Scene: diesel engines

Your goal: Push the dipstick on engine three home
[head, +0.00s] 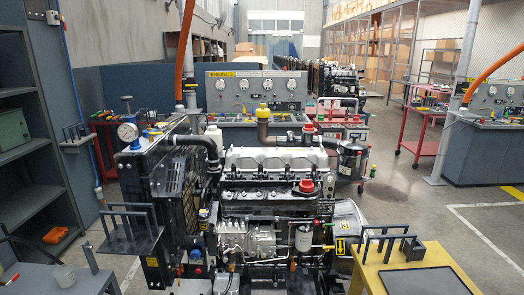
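A diesel engine (275,185) stands in the middle of the head view, with a radiator at its left end and a control panel behind it. The panel's yellow label (222,74) is too small to read surely, so I cannot tell whether this is engine three. A red cap (307,185) sits on top of the engine. A small yellow-topped part (203,214) shows at its left front; I cannot tell whether it is the dipstick. No dipstick is clearly made out. My gripper is not in view.
A yellow stand (400,265) with a dark tray is at the front right. A grey bench (55,278) is at the front left, near grey shelves (30,150). A red cart (425,125) stands farther back. Open floor (470,225) lies to the right.

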